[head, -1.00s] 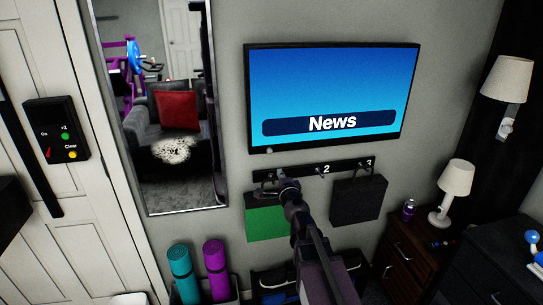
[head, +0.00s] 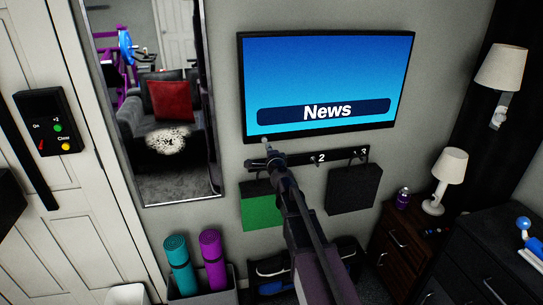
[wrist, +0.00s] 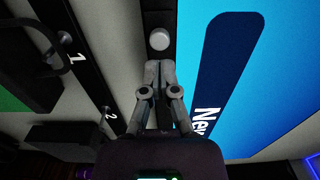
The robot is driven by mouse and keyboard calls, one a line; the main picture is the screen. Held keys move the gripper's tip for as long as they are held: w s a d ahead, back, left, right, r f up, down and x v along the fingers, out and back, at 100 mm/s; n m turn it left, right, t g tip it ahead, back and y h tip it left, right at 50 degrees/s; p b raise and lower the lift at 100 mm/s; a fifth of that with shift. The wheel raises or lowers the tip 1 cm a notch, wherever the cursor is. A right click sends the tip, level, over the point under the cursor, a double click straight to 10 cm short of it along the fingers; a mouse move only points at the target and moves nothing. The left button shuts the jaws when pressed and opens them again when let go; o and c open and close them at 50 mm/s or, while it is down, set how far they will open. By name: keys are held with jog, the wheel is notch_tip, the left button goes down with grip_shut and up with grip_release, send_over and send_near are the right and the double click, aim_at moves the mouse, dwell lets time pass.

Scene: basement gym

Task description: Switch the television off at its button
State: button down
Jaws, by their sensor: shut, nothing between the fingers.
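The television (head: 325,75) hangs on the wall with its screen lit blue and the word "News" on it. Its round grey button (wrist: 160,40) sits on the black bottom frame, at the lower left of the screen in the head view (head: 265,140). My gripper (wrist: 159,66) is shut and empty, with its fingertips pointing at the button and very close below it in the wrist view. In the head view, my gripper (head: 268,149) is just under the button. I cannot tell whether the tips touch it.
A numbered hook rail (head: 340,156) runs below the television, with a green bag (head: 262,212) and a black bag (head: 353,190) hanging from it. A mirror (head: 165,110) stands to the left. A lamp (head: 447,178) and a purple can (head: 403,198) stand at right.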

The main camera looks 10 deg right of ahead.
jog(key=shift+w+a, duration=0.15)
jog(key=shift+w, duration=1.8)
jog(key=shift+w, duration=0.1)
jog(key=shift+w, duration=0.3)
jog(key=shift+w+a+r, duration=0.1)
jog(key=shift+w+r, duration=0.05)
jog(key=shift+w, duration=0.35)
jog(key=shift+s, duration=0.75)
send_near(265, 140)
jog(key=s, duration=0.5)
jog(key=shift+d, duration=0.2)
